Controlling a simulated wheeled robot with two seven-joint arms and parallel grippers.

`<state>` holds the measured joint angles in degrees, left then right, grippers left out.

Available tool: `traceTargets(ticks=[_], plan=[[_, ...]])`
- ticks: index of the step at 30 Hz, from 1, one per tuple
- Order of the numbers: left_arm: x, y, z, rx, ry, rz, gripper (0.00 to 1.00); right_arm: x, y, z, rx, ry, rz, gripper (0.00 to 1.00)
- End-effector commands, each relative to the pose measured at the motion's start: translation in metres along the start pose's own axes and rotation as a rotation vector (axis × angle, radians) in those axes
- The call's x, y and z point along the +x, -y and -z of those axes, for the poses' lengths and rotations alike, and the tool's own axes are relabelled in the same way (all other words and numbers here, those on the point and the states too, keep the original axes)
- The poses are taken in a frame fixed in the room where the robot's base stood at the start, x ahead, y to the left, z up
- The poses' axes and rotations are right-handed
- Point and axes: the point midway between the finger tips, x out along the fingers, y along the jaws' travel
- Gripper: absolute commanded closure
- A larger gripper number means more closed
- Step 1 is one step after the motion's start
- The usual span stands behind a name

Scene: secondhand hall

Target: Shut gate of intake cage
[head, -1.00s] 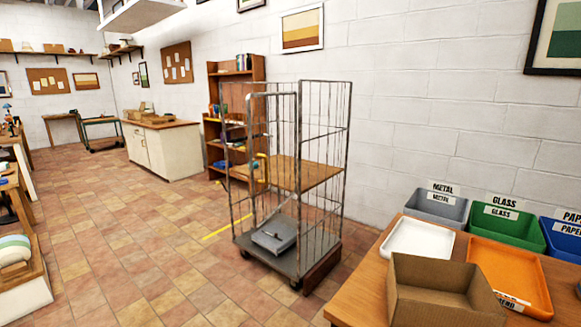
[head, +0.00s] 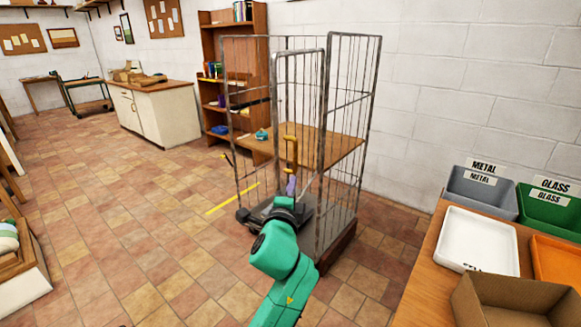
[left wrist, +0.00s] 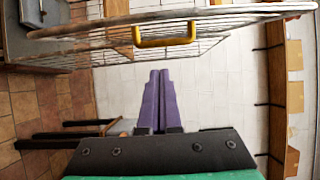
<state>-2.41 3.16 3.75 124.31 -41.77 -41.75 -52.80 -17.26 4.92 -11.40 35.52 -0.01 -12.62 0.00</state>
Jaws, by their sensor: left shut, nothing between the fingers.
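The intake cage (head: 368,115) is a tall grey wire cage on a dark base. Its wire gate (head: 300,52) stands ajar, with its free edge apart from the cage's left post. A yellow handle (head: 290,152) is on the gate; it also shows in the left wrist view (left wrist: 165,41). My left gripper (head: 290,186) has purple fingers, shut and empty, just below the handle in the head view. In the left wrist view the fingertips (left wrist: 159,72) point toward the gate's bars, apart from the handle. My green arm hides part of the cage base. My right gripper is out of view.
A table (head: 424,290) with a white tray (head: 478,240), bins and a cardboard box (head: 515,300) stands at the right. A wooden shelf (head: 340,148) is inside the cage. A bookcase (head: 213,60) stands behind it. The tiled floor left of the cage is clear.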

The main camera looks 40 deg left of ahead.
Motion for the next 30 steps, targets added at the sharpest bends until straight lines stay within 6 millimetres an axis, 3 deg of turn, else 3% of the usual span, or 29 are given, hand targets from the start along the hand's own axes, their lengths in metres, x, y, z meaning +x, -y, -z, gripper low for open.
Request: traceTargets(ticks=[4,9,13,17,30], plan=[[0.034,0.003,0.000,0.000,0.001,0.000,1.00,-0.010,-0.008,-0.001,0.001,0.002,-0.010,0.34],[0.071,0.003,0.000,-0.002,0.000,0.000,1.00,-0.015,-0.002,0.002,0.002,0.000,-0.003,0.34],[0.075,0.003,-0.025,0.001,0.001,-0.003,1.00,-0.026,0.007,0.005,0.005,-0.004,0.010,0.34],[0.078,0.001,-0.036,-0.001,-0.001,-0.002,1.00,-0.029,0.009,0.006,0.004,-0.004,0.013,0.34],[0.078,0.000,-0.040,-0.001,-0.007,-0.001,1.00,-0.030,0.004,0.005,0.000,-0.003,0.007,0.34]])
